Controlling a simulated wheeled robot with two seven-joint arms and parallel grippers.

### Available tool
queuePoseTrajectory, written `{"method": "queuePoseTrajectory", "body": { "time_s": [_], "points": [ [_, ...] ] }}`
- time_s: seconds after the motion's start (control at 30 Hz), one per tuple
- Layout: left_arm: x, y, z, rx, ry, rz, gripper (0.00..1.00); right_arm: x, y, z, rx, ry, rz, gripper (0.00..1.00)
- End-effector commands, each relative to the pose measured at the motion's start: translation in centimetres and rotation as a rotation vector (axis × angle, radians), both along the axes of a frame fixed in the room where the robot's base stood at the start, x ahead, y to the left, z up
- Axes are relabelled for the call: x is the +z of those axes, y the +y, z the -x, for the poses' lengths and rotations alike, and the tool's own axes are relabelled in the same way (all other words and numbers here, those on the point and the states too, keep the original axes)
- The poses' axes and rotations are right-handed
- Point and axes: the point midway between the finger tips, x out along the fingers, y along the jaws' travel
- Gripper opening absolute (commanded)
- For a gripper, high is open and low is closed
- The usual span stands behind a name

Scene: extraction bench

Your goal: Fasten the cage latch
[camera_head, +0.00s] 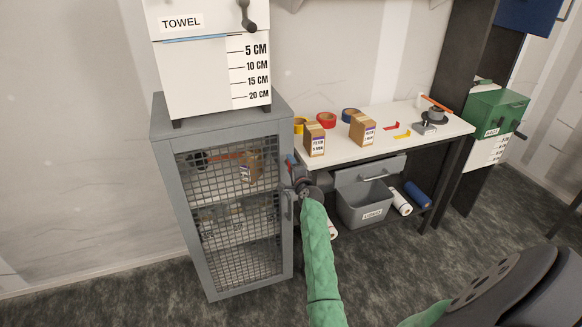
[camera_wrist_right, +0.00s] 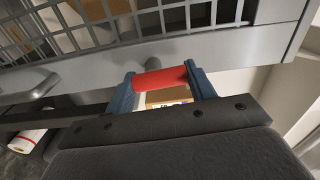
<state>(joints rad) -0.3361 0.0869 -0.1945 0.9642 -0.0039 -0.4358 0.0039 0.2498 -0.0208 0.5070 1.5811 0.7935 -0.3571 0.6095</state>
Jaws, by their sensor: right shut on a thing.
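The grey cage (camera_head: 165,200) stands at left, and its mesh door (camera_head: 240,262) looks shut against the frame. The latch shows as a small red piece (camera_head: 289,158) near the door's right edge. In the right wrist view the red latch piece (camera_wrist_right: 160,80) lies between the two blue fingers of my right gripper (camera_wrist_right: 163,84), which is shut on it. A grey round pin (camera_wrist_right: 152,62) shows just behind it. In the head view my right gripper (camera_head: 293,170) is small and partly hidden by its wrist. I cannot tell the latch's exact angle. My left gripper is out of view.
A grey door handle (camera_head: 287,206) sits below the latch. A white table (camera_head: 400,150) with boxes and tape rolls stands close at right, a grey bin (camera_head: 362,205) beneath it. A white towel box (camera_head: 200,75) sits on the cage. Carpet in front is open.

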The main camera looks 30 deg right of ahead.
Motion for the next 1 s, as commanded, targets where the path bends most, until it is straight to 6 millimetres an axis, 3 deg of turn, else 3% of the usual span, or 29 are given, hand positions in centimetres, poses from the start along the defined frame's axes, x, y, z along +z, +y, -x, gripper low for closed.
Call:
{"method": "queuePoseTrajectory", "body": {
  "time_s": [0.3, 0.7, 0.73, 0.8, 0.83, 1.0],
  "points": [
    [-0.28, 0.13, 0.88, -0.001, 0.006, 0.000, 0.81, 0.03, -0.18, 0.04, -0.002, -0.017, -0.066, 0.32],
    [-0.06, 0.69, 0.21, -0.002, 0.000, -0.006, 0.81, 0.01, -0.18, 0.06, -0.002, -0.018, -0.072, 0.32],
    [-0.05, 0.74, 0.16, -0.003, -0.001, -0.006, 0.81, 0.00, -0.18, 0.06, -0.002, -0.018, -0.072, 0.59],
    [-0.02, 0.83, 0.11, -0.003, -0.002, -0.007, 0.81, 0.00, -0.17, 0.06, -0.001, -0.017, -0.072, 0.72],
    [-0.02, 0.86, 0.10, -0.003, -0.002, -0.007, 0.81, 0.00, -0.16, 0.06, -0.001, -0.017, -0.072, 0.76],
    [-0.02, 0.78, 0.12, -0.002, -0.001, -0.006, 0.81, 0.00, -0.12, 0.05, -0.001, -0.017, -0.071, 0.76]
  ]
}}
